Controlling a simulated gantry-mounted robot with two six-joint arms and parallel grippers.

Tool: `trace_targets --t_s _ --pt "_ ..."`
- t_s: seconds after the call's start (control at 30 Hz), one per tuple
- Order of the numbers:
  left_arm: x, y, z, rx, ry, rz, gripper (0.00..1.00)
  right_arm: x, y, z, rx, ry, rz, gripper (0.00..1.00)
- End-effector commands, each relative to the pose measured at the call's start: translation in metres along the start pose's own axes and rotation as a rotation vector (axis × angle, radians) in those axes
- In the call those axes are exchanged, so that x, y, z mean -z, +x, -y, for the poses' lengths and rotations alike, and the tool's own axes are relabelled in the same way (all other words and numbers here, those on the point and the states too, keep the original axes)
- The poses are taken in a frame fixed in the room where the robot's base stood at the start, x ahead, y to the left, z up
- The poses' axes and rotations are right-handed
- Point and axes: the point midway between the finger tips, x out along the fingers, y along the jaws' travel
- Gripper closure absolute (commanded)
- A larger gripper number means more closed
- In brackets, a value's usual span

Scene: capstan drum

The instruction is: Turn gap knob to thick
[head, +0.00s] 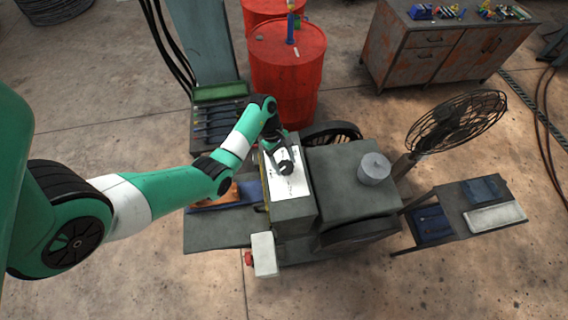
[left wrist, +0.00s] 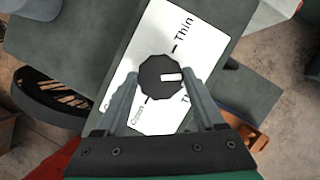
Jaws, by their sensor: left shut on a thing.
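The gap knob (head: 286,167) is a black faceted dial on a white label plate (head: 298,186) on top of the grey machine. In the left wrist view the knob (left wrist: 158,70) has a white mark on its right side. The mark lies between the word "Thin" at upper right and a word starting "Th" at lower right, partly hidden by a finger. Another word, perhaps "Clean", is at lower left. My left gripper (head: 280,153) has its fingers on either side of the knob and is shut on it. My right gripper is not in view.
A grey canister (head: 374,169) stands on the machine's right part. A wire-cage fan (head: 457,122) and a small tool cart (head: 466,211) are to the right. Red barrels (head: 288,72) stand behind. A pale box with a red button (head: 263,254) is at the machine's front.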

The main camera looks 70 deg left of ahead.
Motion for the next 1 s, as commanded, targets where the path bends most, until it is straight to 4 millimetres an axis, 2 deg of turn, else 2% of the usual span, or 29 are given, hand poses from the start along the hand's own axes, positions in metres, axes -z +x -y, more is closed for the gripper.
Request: trace_targets --t_s 0.5,1.0 --pt "-0.001 0.001 -0.003 0.165 0.400 0.001 0.85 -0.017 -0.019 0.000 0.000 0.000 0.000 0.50" --pt "-0.002 0.000 -0.003 0.222 0.531 0.001 0.85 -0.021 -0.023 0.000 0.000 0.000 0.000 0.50"
